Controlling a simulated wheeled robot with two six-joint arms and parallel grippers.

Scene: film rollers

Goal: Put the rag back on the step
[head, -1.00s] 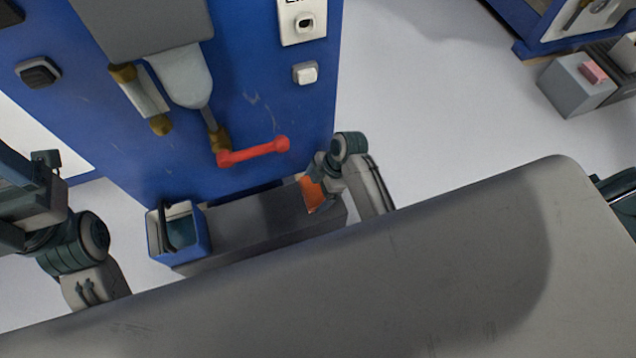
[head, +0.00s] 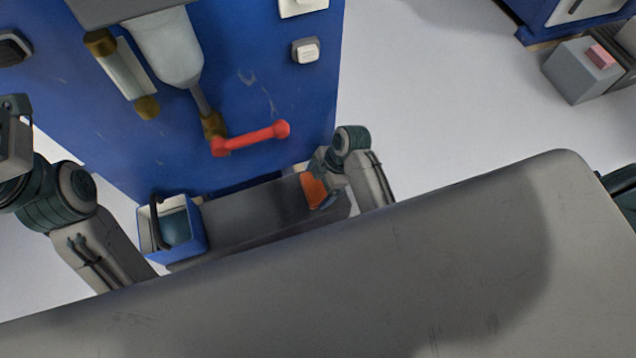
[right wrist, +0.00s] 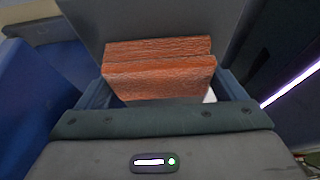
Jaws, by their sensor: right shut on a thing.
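The orange rag (head: 314,190) shows at the right end of the dark grey step (head: 250,215), at the foot of the blue cabinet. My right gripper (head: 312,180) is at the rag, over that end of the step. In the right wrist view the rag (right wrist: 158,78) looks like a folded, creased orange block between the two fingers, and the gripper (right wrist: 160,88) is shut on it. I cannot tell whether the rag touches the step. My left arm is at the left edge of the head view, and its fingers do not show.
A blue open-topped bin (head: 172,230) stands at the left end of the step. A red handle (head: 250,138) juts from the cabinet (head: 265,85) above the step. A grey box (head: 580,75) with a pink block (head: 600,56) stands far right.

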